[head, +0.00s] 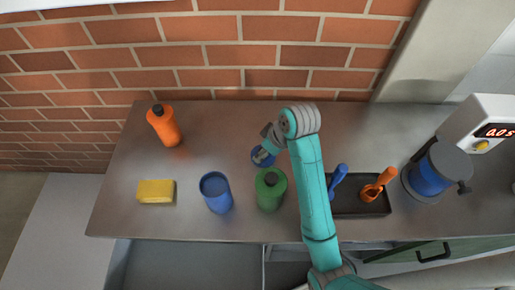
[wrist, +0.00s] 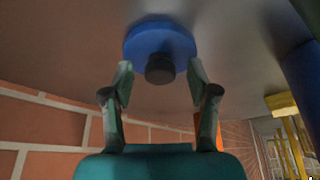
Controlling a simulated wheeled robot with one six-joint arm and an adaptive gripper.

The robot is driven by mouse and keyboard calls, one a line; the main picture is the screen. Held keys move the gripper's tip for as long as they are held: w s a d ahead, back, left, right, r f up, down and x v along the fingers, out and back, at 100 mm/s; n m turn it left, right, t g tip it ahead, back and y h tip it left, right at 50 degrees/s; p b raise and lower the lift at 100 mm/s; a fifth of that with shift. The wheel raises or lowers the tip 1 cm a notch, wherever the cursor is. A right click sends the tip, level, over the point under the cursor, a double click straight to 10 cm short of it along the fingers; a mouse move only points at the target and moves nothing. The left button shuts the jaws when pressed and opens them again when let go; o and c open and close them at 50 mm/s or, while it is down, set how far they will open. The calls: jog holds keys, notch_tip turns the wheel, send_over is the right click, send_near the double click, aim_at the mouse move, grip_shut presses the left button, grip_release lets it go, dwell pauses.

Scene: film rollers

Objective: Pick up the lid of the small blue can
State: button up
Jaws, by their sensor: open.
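The blue lid (head: 259,160) lies flat on the metal counter, behind and between the blue can and the green bottle. In the wrist view the round blue lid (wrist: 160,36) shows with its dark knob (wrist: 160,69) toward me. My gripper (head: 265,146) is just over the lid and partly covers it in the head view. In the wrist view my gripper (wrist: 159,76) has its two fingers apart, one on each side of the knob, with nothing held. The small blue can (head: 216,192) stands upright with its top uncovered.
An orange bottle (head: 165,127) and a yellow sponge (head: 155,192) are at the left. A black tray (head: 362,208) with blue and orange scoops and a scale-like device (head: 480,125) are at the right. A brick wall rises behind.

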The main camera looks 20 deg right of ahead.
grip_shut()
jog(key=shift+r, duration=0.2)
dwell(0.3)
